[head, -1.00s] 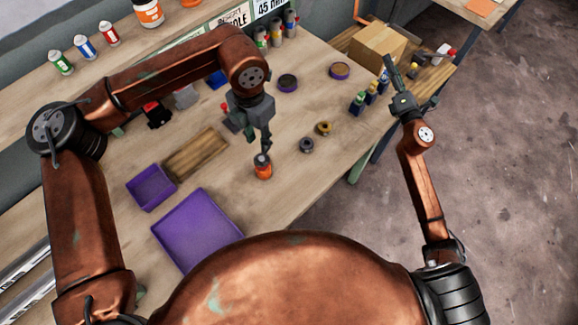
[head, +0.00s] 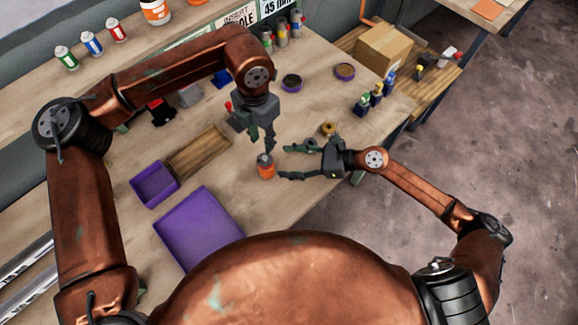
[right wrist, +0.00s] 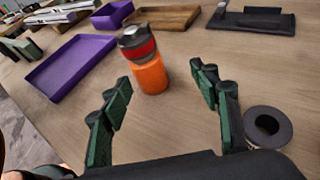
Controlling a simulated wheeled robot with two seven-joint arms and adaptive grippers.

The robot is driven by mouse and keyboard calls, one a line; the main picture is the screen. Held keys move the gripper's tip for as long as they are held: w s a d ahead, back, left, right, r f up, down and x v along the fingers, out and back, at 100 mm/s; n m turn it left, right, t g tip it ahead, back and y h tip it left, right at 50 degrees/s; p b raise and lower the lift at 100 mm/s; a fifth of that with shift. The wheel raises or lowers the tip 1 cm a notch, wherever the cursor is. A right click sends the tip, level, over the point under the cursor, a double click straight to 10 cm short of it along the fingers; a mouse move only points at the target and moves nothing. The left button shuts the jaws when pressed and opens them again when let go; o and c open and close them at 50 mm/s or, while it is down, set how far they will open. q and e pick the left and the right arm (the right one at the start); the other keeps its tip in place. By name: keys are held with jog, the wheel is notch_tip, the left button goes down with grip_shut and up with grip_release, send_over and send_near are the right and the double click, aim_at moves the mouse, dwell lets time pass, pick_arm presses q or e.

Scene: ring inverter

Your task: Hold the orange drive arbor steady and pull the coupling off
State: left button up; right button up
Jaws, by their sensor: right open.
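The orange drive arbor (head: 266,173) stands upright on the bench, with the dark grey coupling (head: 264,159) on its top. In the right wrist view the arbor (right wrist: 151,77) is between and beyond my right fingers, and the coupling (right wrist: 136,36) sits above a red band. My left gripper (head: 269,148) points down just above the coupling; its fingers look close together, and I cannot tell whether they touch it or are shut. My right gripper (head: 282,164) is open and level, its fingers reaching toward the arbor from the right, with nothing between them.
A dark ring (right wrist: 268,127) lies beside my right finger. A brass-coloured ring (head: 328,129) is behind my right gripper. A purple tray (head: 200,232), a small purple bin (head: 155,184) and a wooden tray (head: 199,153) lie left. Small bottles (head: 376,92) stand at the right edge.

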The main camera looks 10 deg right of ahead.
aim_at(265, 158)
jog(key=shift+s+a+f+n+g, duration=0.35)
jog(key=shift+s+f, duration=0.25)
jog(key=shift+s, duration=0.2)
jog(key=x, duration=0.7)
jog(key=shift+w+a+f, duration=0.1)
jog(key=shift+a+f, duration=0.05)
jog(key=shift+f, duration=0.05)
jog(key=shift+c, duration=0.7)
grip_shut()
pick_arm(q)
jog(key=o, duration=0.6)
jog(key=shift+d+r+n, duration=0.2)
jog(key=shift+r+n, duration=0.6)
jog(key=shift+r, duration=0.05)
jog(key=shift+o, duration=0.2)
notch_tip(265, 158, down, 7)
jog(key=shift+r, duration=0.15)
jog(key=shift+a+f, duration=0.2)
jog(key=shift+f, duration=2.35)
